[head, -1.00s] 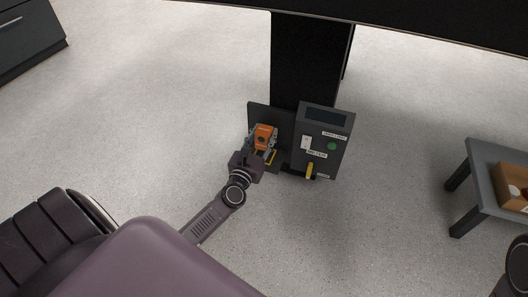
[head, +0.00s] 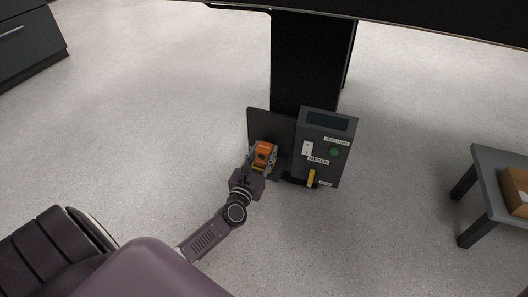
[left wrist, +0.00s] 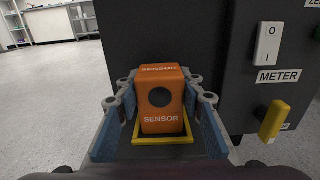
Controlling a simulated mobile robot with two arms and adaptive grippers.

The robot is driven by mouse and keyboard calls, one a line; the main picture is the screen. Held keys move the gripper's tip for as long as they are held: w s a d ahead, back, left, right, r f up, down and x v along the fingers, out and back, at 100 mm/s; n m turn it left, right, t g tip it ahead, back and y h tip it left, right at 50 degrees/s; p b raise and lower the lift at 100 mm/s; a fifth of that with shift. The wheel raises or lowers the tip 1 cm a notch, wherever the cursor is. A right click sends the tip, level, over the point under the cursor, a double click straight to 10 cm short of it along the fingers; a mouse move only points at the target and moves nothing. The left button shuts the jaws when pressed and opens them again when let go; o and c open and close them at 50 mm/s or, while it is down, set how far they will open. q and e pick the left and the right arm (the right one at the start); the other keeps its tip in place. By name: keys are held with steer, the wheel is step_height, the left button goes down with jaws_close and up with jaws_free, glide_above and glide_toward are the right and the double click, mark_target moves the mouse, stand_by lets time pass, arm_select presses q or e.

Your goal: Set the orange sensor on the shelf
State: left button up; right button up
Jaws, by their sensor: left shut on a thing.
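The orange sensor (head: 263,153) is a small upright block with a dark round lens, labelled SENSOR; it also shows in the left wrist view (left wrist: 161,100). My left gripper (head: 262,160) is shut on it, with a blue-padded finger on each side in the left wrist view (left wrist: 160,105). The shelf is a dark ledge with a yellow square outline (left wrist: 165,142). The sensor's base appears inside this outline, at or just above the surface; I cannot tell whether it touches. My right gripper is not in view.
Right beside the shelf stands a dark meter box (head: 324,148) with a white switch (left wrist: 269,43) and a yellow lever (left wrist: 273,121). A dark plate (left wrist: 150,35) rises behind the sensor. A grey table (head: 488,180) with a cardboard box (head: 517,190) is at the right.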

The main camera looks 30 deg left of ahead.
arm_select(q)
steer(key=o, duration=1.3)
